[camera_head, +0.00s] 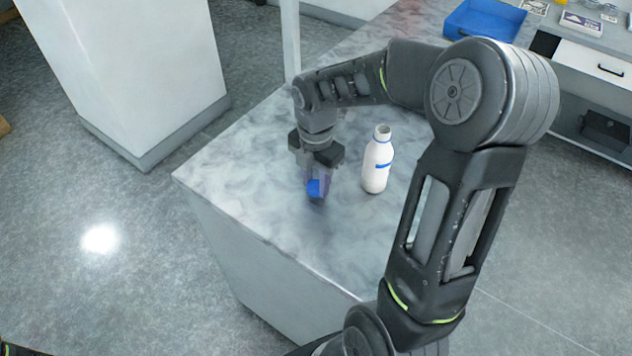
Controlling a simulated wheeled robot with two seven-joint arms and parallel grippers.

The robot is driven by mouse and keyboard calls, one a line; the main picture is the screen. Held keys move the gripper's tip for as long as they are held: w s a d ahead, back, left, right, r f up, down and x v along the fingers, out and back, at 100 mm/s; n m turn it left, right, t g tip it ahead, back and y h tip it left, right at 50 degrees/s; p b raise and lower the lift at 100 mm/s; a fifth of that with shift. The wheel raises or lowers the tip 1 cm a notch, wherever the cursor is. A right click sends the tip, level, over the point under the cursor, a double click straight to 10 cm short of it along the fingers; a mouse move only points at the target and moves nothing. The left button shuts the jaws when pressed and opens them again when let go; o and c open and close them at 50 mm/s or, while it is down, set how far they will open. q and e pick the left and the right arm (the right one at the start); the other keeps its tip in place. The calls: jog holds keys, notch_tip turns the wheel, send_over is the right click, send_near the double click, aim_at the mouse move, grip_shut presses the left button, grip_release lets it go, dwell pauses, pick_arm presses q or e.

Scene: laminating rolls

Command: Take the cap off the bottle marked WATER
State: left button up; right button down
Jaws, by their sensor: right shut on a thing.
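A white bottle (375,168) with a blue band stands upright on the marbled counter (250,165). Its neck is bare, with no cap on it. Any lettering on the bottle is too small to read. My right gripper (318,188) points down to the left of the bottle, apart from it. It is shut on a small blue cap (314,187), low over the counter; whether the cap touches the surface I cannot tell. My left gripper is not in view.
A blue tray (484,20) lies at the far end of the counter, with cards or small boxes (582,24) to its right. My right arm crosses over the counter's right side. The counter's front left corner is clear. A white block (125,70) stands on the floor at left.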

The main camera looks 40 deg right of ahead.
aim_at(316, 184)
jog(key=shift+f, duration=0.55)
jog(key=shift+f, duration=0.1)
jog(key=c, duration=1)
grip_release()
notch_tip(316, 184, up, 12)
jog(key=shift+r+b, duration=0.15)
jog(key=shift+b, duration=0.25)
